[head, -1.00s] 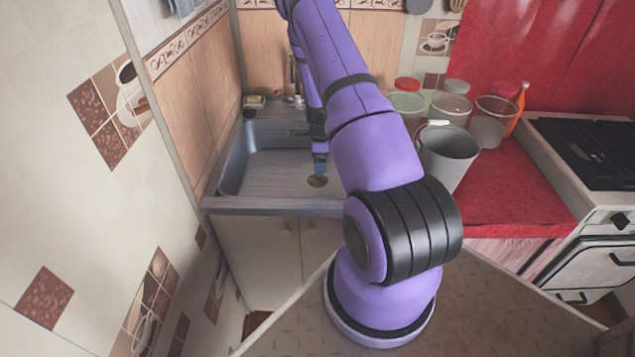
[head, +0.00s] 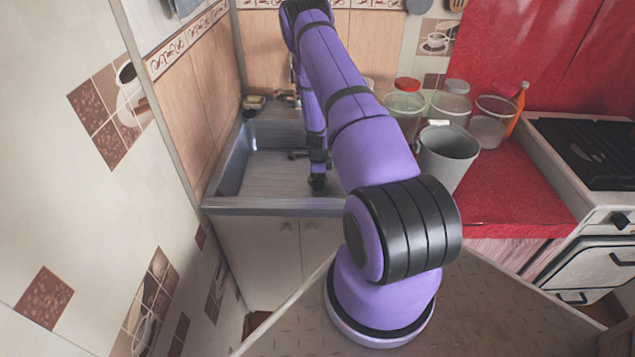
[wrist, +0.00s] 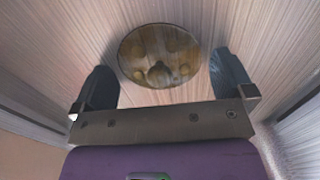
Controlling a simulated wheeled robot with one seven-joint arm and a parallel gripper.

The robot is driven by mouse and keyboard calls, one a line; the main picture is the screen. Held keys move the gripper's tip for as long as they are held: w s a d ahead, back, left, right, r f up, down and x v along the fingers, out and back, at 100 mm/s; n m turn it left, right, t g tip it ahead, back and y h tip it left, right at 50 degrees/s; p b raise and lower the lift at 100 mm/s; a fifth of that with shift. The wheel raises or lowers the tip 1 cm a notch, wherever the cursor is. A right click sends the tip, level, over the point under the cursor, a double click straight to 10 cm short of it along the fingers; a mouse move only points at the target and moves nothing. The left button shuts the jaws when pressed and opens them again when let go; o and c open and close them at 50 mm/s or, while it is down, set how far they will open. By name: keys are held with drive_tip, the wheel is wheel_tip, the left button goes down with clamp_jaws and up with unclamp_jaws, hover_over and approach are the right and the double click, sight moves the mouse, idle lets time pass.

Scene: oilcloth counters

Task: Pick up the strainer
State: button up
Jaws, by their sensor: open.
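The strainer (wrist: 158,50) is a round, brassy disc with a small knob in its middle and rounder dimples around it. It lies on the bottom of the metal sink in the wrist view. My gripper (wrist: 164,80) is open, with one dark finger on each side of the strainer's near part. The fingers look apart from it; their height above it is hard to tell. In the head view my gripper (head: 316,182) points down inside the sink, near its front edge, and largely hides the strainer.
The sink (head: 262,178) has raised walls, with the tiled wall close on its left. A grey pot (head: 447,158) and several clear containers (head: 492,120) stand on the red counter (head: 500,205) at right. A stove (head: 590,150) is farther right.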

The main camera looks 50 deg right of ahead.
drive_tip(key=c, duration=0.8)
drive_tip(key=shift+r, duration=0.1)
